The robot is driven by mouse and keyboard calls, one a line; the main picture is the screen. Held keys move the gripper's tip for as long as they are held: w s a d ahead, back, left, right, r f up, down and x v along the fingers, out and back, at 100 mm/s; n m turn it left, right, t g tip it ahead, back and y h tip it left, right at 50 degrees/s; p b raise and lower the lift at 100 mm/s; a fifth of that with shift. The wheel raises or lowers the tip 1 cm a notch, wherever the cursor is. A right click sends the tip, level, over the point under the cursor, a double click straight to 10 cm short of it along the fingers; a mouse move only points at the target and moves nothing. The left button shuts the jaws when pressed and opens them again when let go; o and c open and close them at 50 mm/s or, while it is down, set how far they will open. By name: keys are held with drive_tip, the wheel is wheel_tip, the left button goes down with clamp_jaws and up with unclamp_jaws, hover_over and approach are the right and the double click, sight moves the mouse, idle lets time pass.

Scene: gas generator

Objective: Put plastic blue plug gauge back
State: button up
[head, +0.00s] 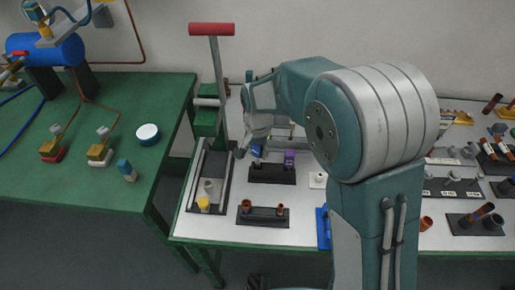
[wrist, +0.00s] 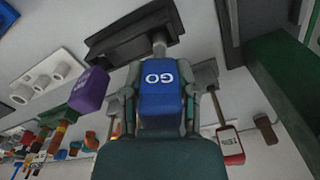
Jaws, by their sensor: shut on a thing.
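The blue plug gauge (wrist: 163,92) has a block handle marked "GO" and a grey metal pin. My gripper (wrist: 160,108) is shut on its handle in the wrist view, one finger on each side. The pin end is at the edge of a black holder (wrist: 120,30); I cannot tell whether it is seated. In the head view the blue gauge (head: 257,151) shows at the back left of the black holder (head: 272,174), with my gripper (head: 247,148) beside it, partly hidden by my arm. A purple gauge (wrist: 89,90) stands at the holder's other end, also in the head view (head: 290,158).
A long dark tray (head: 196,193) and a red-handled lever (head: 211,30) stand left. A black stand with copper-coloured fittings (head: 263,221) is in front. My arm hides the table's middle; several parts crowd its right.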

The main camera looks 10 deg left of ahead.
sight(258, 161)
drive_tip(key=shift+f, duration=1.95)
drive_tip(key=o, duration=1)
drive_tip(key=shift+o, duration=0.2)
drive_tip(key=shift+r, duration=0.1)
wheel_tip(258, 161, up, 12)
drive_tip(key=shift+f, duration=0.15)
drive_tip(key=s+d+r+n+t, duration=0.1)
drive_tip(key=s+d+r+t, duration=0.1)
drive_tip(key=s+d+r, duration=0.6)
drive_tip(key=s+d+r+n+t, duration=0.25)
drive_tip(key=s+d, duration=0.35)
drive_tip(key=d, duration=0.4)
drive_tip(key=s+d+t, duration=0.1)
drive_tip(key=s+d, duration=0.3)
drive_tip(key=s, duration=0.3)
